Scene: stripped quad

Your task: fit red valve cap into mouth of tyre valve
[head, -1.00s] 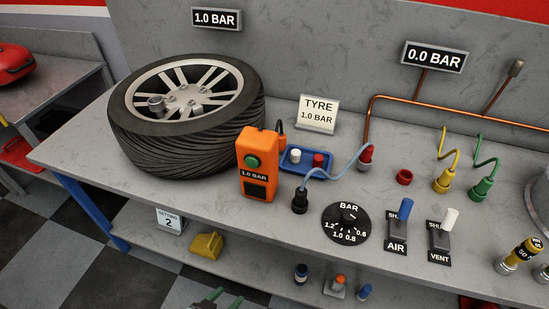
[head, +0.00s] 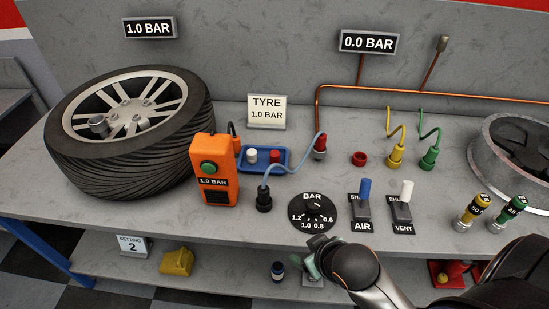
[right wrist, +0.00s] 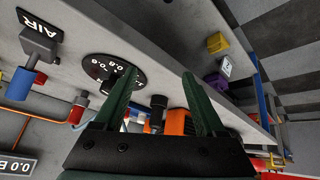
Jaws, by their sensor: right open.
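My right gripper (head: 313,265) is low at the bench's front edge, in front of the BAR dial and well short of the tray. In the right wrist view, its green fingers (right wrist: 159,75) are apart with nothing between them. My left gripper is out of view.
The orange box (head: 214,170) and a black plug with a blue hose (head: 264,198) stand just in front of the tray. The BAR dial (head: 312,212), AIR switch (head: 364,205) and VENT switch (head: 402,208) are to the right. A lower shelf holds small items.

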